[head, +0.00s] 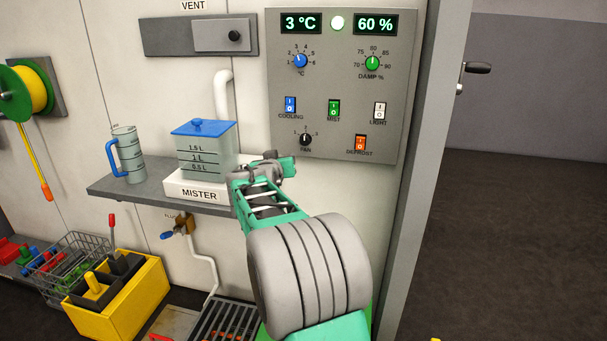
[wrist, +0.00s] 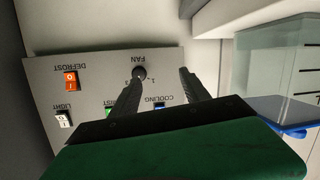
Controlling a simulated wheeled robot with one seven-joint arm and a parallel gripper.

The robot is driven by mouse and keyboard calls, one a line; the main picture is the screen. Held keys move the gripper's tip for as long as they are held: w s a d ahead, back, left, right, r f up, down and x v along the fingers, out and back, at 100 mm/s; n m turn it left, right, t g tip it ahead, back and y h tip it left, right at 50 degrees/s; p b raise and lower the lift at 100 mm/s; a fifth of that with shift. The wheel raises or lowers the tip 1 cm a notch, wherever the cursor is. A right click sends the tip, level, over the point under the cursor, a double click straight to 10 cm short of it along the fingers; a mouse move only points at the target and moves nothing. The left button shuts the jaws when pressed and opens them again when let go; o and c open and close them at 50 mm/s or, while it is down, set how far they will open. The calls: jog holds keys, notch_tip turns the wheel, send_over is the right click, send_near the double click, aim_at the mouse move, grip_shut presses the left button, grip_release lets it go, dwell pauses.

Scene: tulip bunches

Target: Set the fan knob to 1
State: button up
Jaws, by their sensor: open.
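The fan knob (head: 306,139) is a small black knob low on the grey control panel (head: 335,185), above the FAN label. Small numbers ring it, with 1 at its upper left; its pointer seems about upright, but it is too small to be sure. My gripper (head: 285,166) is just below and left of the knob in the head view. In the wrist view the panel appears upside down, and my open gripper (wrist: 161,76) has two dark fingers. The fan knob (wrist: 139,73) shows at the left finger's tip; I cannot tell whether they touch. Nothing is between the fingers.
The orange defrost switch (head: 360,143) is right of the knob; the blue cooling switch (head: 290,105) and green mist switch (head: 334,108) are above. The mister tank (head: 207,153) stands on a shelf (head: 110,188) to the left. A door edge (head: 418,150) borders the panel's right.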

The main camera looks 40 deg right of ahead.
aim_at(305, 141)
jog(key=w+d+h, duration=0.1)
jog(key=d, duration=0.3)
jog(key=w+d+h, duration=0.1)
jog(key=w+d, duration=0.1)
jog(key=d, duration=0.3)
jog(key=w+d+m+h, duration=0.1)
jog(key=w+d, duration=0.1)
jog(key=d, duration=0.2)
jog(key=shift+d+r+b, duration=0.15)
jog(key=shift+r+b, duration=0.05)
jog(key=shift+b, duration=0.2)
jog(key=shift+c, duration=0.3)
